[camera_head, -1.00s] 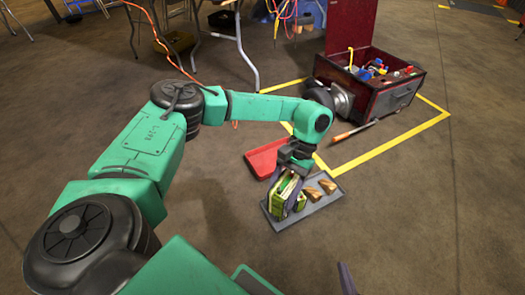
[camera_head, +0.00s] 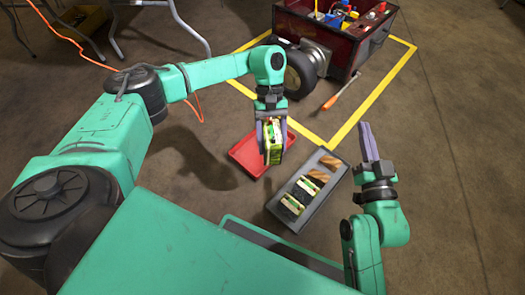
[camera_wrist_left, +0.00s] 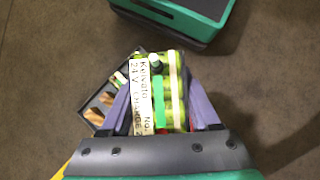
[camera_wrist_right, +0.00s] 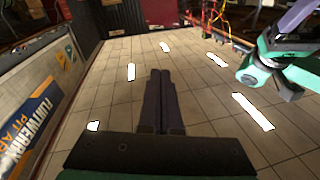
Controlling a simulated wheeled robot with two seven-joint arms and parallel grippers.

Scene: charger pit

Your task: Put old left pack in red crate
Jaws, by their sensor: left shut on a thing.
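My left gripper (camera_head: 270,124) is shut on a green and black battery pack (camera_head: 273,150), held upright. In the left wrist view the pack (camera_wrist_left: 158,90) sits between the two fingers, with a white lettered label on one side. The shallow red crate (camera_head: 243,160) is on the floor, behind and left of the pack in the head view, which hides part of it. The gap between pack and crate cannot be judged. My right gripper (camera_head: 369,142) is raised right of the grey tray; its fingers (camera_wrist_right: 160,100) are together with nothing between them.
Floor at the right is clear.

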